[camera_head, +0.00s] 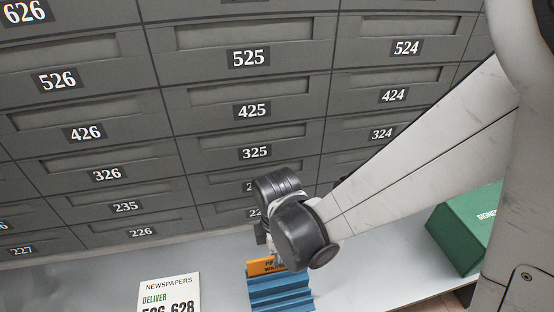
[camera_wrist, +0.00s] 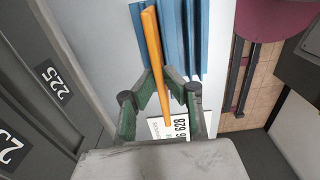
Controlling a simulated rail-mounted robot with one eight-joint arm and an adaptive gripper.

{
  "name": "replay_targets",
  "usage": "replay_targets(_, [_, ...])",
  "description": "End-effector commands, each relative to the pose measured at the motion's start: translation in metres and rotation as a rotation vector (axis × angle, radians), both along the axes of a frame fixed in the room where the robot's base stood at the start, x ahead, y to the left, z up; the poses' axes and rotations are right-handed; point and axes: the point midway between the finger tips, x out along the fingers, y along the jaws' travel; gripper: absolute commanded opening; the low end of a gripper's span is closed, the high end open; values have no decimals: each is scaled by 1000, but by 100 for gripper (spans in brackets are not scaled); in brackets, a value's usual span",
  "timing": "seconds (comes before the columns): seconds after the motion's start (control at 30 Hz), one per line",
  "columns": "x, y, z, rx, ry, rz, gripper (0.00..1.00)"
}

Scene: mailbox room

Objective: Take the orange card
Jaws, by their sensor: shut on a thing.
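The orange card (camera_head: 258,268) stands at the back of a blue slotted holder (camera_head: 280,292) in the head view, with dark print partly hidden by my wrist. In the wrist view the orange card (camera_wrist: 152,60) shows edge-on as a long thin strip, beside the blue holder (camera_wrist: 192,35). My gripper (camera_wrist: 162,88) has its green-padded fingers on either side of the card, closed on it. In the head view my gripper's fingers are mostly hidden behind the wrist. I cannot tell whether the card is clear of the holder.
Grey numbered mailboxes (camera_head: 250,85) form a wall behind the pale counter (camera_head: 215,270). A white newspapers sign (camera_head: 169,292) stands left of the holder. A green box (camera_head: 470,228) is at the right. A dark red round seat (camera_wrist: 262,18) shows beyond the counter edge.

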Motion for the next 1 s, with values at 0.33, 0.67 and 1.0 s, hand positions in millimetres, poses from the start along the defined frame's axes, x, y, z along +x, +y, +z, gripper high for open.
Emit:
replay_targets(0.33, [0, 0, 4, 0, 0, 1, 0])
replay_targets(0.67, [-1, 0, 26, 0, 0, 2, 0])
replay_targets(1.0, [-2, 0, 49, 0, 0, 3, 0])
